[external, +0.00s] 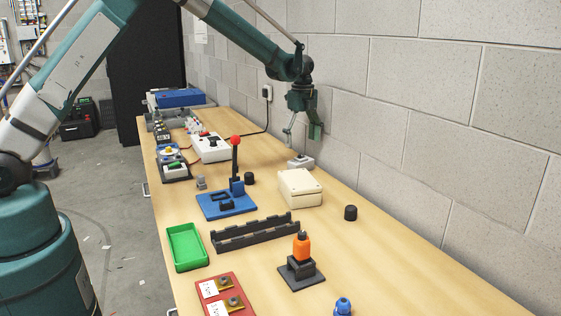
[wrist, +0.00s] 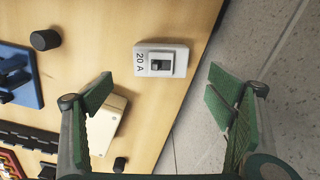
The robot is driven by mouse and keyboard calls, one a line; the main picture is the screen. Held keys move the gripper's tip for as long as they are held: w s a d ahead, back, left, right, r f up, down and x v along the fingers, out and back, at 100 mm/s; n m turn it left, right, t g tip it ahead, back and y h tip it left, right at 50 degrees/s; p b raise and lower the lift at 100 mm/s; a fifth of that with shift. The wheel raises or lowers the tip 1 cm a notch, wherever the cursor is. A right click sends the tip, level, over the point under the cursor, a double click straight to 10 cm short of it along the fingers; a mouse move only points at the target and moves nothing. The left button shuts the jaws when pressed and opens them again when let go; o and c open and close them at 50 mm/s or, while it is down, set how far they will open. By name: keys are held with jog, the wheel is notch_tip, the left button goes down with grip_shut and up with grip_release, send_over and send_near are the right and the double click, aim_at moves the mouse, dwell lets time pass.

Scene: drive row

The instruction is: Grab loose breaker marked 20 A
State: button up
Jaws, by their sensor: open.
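The loose breaker (external: 300,162) is a small white-grey block lying on the table near the wall. In the wrist view the breaker (wrist: 142,62) shows a "20 A" marking on its left end and a dark grey switch in the middle. My gripper (external: 302,133) is open and empty, above the breaker and apart from it. In the wrist view my gripper (wrist: 160,78) has its green-padded fingers spread wide, with the breaker between and slightly beyond their tips.
A cream box (external: 300,188) stands close by, with black round knobs (external: 350,213) near it. A blue base with a red-topped lever (external: 235,165) and a white device (external: 210,148) are to the left. The block wall (external: 400,130) is close on the right.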

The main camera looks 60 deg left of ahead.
aim_at(301, 154)
jog(key=shift+w+a+f, duration=0.1)
jog(key=shift+a+f, duration=0.1)
jog(key=shift+f, duration=0.1)
jog(key=shift+f, duration=1.3)
jog(key=shift+f, duration=2.6)
jog(key=c, duration=1.2)
jog(key=shift+o, duration=0.2)
jog(key=shift+r, duration=0.1)
jog(key=shift+r, duration=4.95)
